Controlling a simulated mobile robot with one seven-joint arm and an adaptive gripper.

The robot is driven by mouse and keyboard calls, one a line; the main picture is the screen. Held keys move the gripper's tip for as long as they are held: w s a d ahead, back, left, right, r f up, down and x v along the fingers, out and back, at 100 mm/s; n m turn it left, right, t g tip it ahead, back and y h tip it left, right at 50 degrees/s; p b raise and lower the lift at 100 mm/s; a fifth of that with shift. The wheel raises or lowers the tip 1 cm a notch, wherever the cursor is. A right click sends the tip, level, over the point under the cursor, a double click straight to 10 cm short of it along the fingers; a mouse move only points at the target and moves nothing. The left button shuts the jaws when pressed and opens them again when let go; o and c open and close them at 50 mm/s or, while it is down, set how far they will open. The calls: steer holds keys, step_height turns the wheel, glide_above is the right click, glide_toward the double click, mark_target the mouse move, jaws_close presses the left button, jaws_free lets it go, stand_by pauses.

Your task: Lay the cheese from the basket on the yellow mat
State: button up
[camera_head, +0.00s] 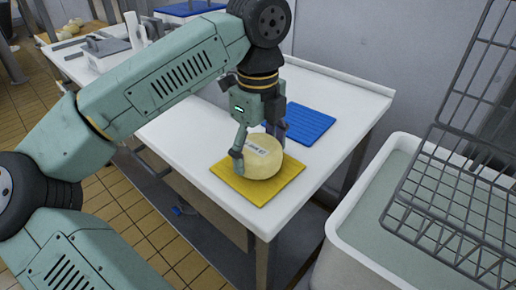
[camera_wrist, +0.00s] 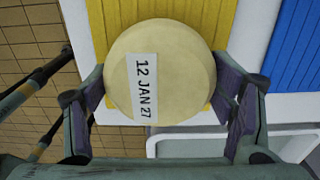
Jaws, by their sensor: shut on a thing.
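A round pale cheese (camera_head: 262,165) with a white label is at the yellow mat (camera_head: 232,181), which lies at the near corner of the white table. In the wrist view the cheese (camera_wrist: 185,50) shows its label reading "12 JAN 27", with the yellow mat (camera_wrist: 215,20) behind it. My gripper (camera_head: 262,145) is shut on the cheese from above, one finger on each side. The fingers also show at both sides of it in the wrist view (camera_wrist: 160,100). I cannot tell whether the cheese touches the mat. I cannot make out a basket holding it.
A blue mat (camera_head: 308,124) lies on the white table (camera_head: 185,135) behind the yellow one. A pale vat (camera_head: 350,225) with liquid and a dark wire rack (camera_head: 460,190) stand to the right.

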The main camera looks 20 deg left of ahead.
steer(key=o, duration=1.6)
steer(key=shift+r+p, duration=2.2)
steer(key=shift+r, duration=1.3)
steer(key=shift+d, duration=0.1)
